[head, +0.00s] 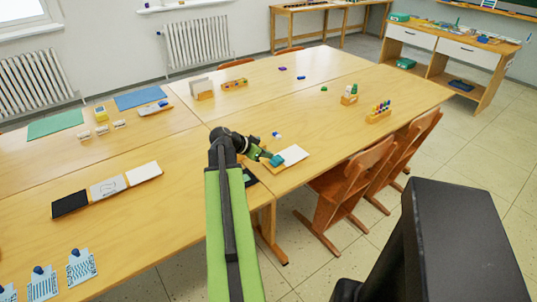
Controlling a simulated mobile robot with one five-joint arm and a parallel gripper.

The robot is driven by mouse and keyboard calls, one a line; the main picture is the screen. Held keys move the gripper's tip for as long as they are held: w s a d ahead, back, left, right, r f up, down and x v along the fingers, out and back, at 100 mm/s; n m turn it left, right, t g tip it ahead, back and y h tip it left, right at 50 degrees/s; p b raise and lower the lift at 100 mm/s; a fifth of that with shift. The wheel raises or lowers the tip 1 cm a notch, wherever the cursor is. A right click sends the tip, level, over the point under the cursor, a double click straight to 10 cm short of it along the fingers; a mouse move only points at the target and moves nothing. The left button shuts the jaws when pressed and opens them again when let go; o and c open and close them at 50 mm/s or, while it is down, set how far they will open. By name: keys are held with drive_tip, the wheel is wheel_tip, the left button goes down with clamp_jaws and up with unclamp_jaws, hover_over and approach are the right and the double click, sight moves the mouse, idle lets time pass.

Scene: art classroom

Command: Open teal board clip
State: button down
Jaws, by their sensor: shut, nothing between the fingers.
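The teal board clip (276,160) sits at the left end of a board with a white sheet (293,157), near the front edge of the table. My gripper (266,156) is shut and right at the clip, at the end of my green and black arm. Whether the fingers touch the clip is too small to tell. The clip's jaw and how it sits on the sheet are partly hidden by the gripper.
The large wooden table (330,115) has free room behind the board. A wooden holder with coloured pegs (379,111) stands to the right. Wooden chairs (350,182) line the near side. Black, grey and white panels (107,187) lie at the left.

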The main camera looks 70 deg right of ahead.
drive_tip(key=a+f+p+v, duration=0.1)
drive_tip(key=p+v, duration=0.2)
drive_tip(key=v, duration=0.6)
drive_tip(key=shift+w+a, duration=0.3)
drive_tip(key=shift+w, duration=0.05)
drive_tip(key=shift+w, duration=0.1)
